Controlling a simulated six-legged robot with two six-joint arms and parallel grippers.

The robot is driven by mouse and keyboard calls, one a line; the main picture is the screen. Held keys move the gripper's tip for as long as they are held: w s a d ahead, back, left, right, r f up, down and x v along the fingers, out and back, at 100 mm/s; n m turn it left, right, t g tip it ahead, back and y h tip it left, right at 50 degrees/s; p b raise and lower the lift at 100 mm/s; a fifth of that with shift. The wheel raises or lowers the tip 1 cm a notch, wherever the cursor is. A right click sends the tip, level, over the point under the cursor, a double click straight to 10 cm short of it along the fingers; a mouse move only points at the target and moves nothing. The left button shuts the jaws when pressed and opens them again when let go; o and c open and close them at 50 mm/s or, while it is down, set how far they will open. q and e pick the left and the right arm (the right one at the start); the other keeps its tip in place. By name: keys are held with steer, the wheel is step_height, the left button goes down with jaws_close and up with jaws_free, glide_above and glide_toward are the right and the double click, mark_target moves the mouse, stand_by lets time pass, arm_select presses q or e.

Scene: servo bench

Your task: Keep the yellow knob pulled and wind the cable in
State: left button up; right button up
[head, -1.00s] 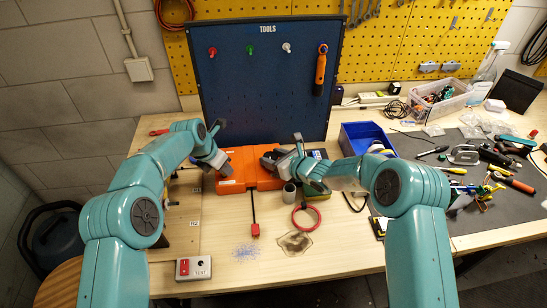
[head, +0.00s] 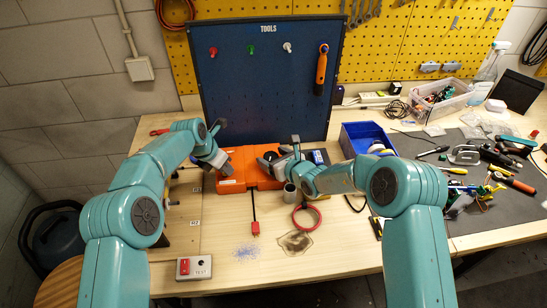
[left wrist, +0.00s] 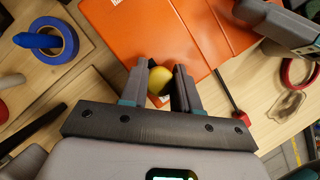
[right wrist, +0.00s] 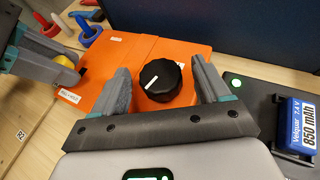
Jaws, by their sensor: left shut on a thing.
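The orange case (head: 236,183) lies on the bench below the blue tool panel. My left gripper (head: 224,166) is at its left end, shut on the yellow knob (left wrist: 158,80), which shows between its fingers in the left wrist view. My right gripper (right wrist: 165,82) is open, its fingers on either side of the black dial (right wrist: 160,79) with a white mark on top of the case. Gaps show between the fingers and the dial. The black cable (head: 254,208) runs from the case's front toward the bench's front edge and ends in a red plug (head: 255,228).
Blue specks (head: 246,252) and a brown stain (head: 296,242) mark the bench. A test box (head: 197,268) is at the front left. A battery (right wrist: 302,125) is right of the case.

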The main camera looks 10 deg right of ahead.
steer(key=shift+s, duration=0.1)
steer(key=v, duration=1.2)
